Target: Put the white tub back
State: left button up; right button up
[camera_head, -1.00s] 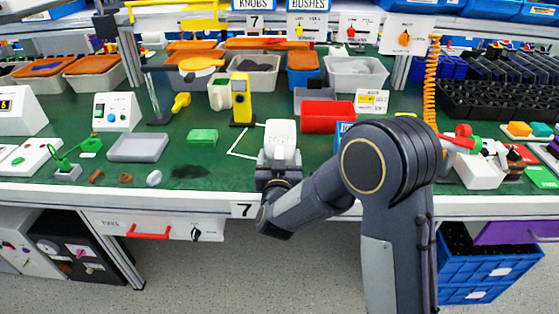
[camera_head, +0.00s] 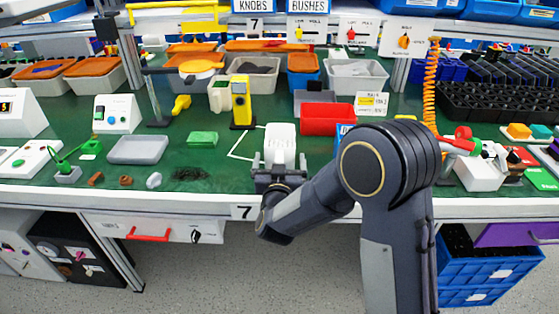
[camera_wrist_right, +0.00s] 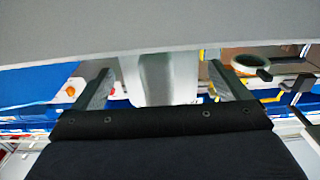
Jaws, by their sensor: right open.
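The white tub (camera_head: 282,142) is at the front middle of the green bench, beside a white angled outline (camera_head: 243,143). Its base is hidden by my right gripper (camera_head: 280,163), so I cannot tell whether it rests on the bench. The gripper is open, with one finger on each side of the tub's near part. In the right wrist view a pale tapered body (camera_wrist_right: 160,80) sits between the two spread fingers, with gaps on both sides. My left gripper does not show.
A red bin (camera_head: 326,121) stands behind and right of the tub, and a yellow device (camera_head: 241,103) behind and left. A green block (camera_head: 203,139) and a grey tray (camera_head: 138,149) are farther left. Bare green bench (camera_head: 222,165) lies left of the gripper.

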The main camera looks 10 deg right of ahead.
jog(key=v, duration=1.2)
jog(key=s+d+g+y, duration=0.2)
jog(key=s+g+y, duration=0.1)
jog(key=s, duration=0.5)
jog(key=s+d+n+g+y, duration=0.1)
jog(key=s+d+g+y, duration=0.2)
jog(key=s+g, duration=0.2)
jog(key=s+d+g+y, duration=0.2)
jog(key=s+d+g, duration=0.1)
jog(key=s, duration=0.8)
jog(key=shift+f+g+y, duration=0.4)
jog(key=shift+d, duration=0.1)
notch_tip(320, 180, up, 16)
jog(key=p, duration=1.5)
jog(key=shift+f+n, duration=0.2)
jog(key=shift+n, duration=0.1)
